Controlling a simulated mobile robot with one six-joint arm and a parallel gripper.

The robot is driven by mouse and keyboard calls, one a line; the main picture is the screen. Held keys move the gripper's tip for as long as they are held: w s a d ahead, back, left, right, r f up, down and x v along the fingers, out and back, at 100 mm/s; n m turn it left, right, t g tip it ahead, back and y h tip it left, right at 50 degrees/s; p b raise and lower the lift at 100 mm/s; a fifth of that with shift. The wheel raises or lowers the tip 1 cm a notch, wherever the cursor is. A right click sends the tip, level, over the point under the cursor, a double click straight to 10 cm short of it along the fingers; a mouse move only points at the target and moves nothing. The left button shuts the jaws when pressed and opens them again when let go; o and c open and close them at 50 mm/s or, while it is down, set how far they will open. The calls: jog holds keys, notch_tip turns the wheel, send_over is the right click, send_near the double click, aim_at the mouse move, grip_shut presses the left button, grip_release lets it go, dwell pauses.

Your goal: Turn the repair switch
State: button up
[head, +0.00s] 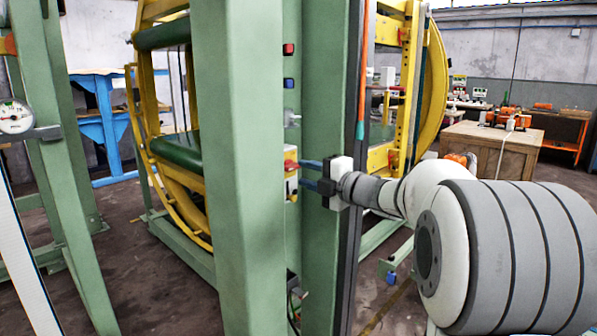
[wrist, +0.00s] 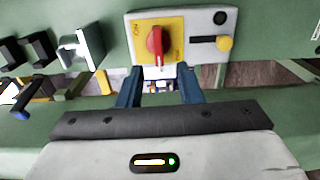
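A red rotary switch (wrist: 155,46) sits on a yellow plate on a light grey box (wrist: 205,20), fixed to a green post. Its handle points roughly up and down in the wrist view; the lettering on the plate is too small to read surely. It also shows in the head view (head: 291,161), beside the green post. My gripper (wrist: 158,78) is open, with two blue fingers apart and nothing between them. The fingertips are just below the red handle in the wrist view. In the head view my gripper (head: 302,172) reaches leftward to the box.
A yellow-knobbed lever (wrist: 224,43) is right of the switch. A grey lever (wrist: 80,50) and dark buttons are to its left. A green post (head: 235,170) stands close in front. The yellow ring frame (head: 190,215) is behind. A wooden crate (head: 490,150) is at right.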

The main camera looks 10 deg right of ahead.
jog(key=v, duration=0.4)
